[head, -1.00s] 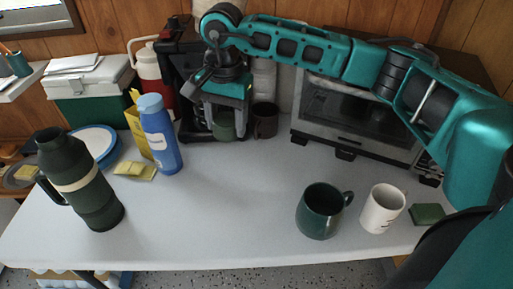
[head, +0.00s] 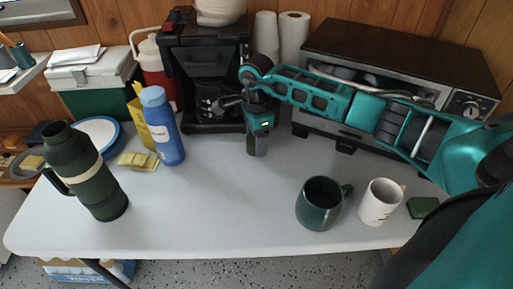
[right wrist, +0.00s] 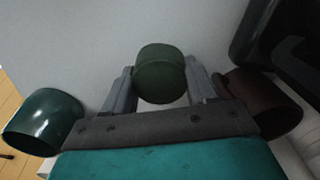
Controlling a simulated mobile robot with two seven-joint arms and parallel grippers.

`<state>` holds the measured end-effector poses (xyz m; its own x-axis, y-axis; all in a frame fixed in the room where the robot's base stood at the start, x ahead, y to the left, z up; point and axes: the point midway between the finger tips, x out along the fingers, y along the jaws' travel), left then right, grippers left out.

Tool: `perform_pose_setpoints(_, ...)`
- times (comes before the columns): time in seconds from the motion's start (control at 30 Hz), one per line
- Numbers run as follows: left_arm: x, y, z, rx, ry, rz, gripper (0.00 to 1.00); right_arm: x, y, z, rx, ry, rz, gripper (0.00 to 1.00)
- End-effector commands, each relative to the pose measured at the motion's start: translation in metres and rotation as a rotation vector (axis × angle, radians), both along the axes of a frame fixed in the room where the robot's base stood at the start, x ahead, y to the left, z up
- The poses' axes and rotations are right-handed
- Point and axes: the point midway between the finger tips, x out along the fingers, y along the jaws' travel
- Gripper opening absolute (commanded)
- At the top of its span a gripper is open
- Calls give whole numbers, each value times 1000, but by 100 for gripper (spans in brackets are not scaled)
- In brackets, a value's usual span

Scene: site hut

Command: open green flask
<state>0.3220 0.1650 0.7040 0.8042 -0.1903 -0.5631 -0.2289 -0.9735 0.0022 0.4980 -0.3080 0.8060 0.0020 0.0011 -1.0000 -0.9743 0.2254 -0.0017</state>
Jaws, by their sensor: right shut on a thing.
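The green flask (head: 92,185), dark green with a cream band and a side handle, stands at the left of the table. Its dark top (head: 55,130) shows, but I cannot tell whether a stopper sits in it. My right gripper (head: 257,140) is far to the flask's right, in front of the coffee maker. In the right wrist view (right wrist: 160,88) it is shut on a short dark green cylinder (right wrist: 160,72), perhaps the flask's cup lid. The held piece is hard to make out in the head view. My left gripper is not in view.
A green mug (head: 320,205) and white mug (head: 380,202) stand front right, beside a green sponge (head: 423,208). A brown mug (right wrist: 268,102) is close beside my right finger. A blue bottle (head: 162,128) stands right of the flask. The table's middle is clear.

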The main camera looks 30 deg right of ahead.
Motion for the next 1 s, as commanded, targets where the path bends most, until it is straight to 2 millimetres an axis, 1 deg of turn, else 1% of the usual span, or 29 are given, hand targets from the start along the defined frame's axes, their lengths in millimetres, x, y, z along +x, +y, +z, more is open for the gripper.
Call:
perform_pose_setpoints(0.1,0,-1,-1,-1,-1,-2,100,-1,1,-19,2,5,0,21)
perform_pose_setpoints(0.2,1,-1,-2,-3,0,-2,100,-1,1,-31,1,4,2,21)
perform_pose_setpoints(0.43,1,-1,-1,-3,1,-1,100,0,0,-32,0,1,2,21)
perform_pose_setpoints(0.6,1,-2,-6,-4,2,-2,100,0,0,-37,0,1,2,21)
perform_pose_setpoints(0.63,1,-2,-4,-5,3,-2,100,0,0,-36,0,1,2,60)
perform_pose_setpoints(0.87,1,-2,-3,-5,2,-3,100,-1,0,-35,0,2,2,82)
perform_pose_setpoints(1.0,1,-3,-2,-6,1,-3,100,-1,0,-35,0,2,2,83)
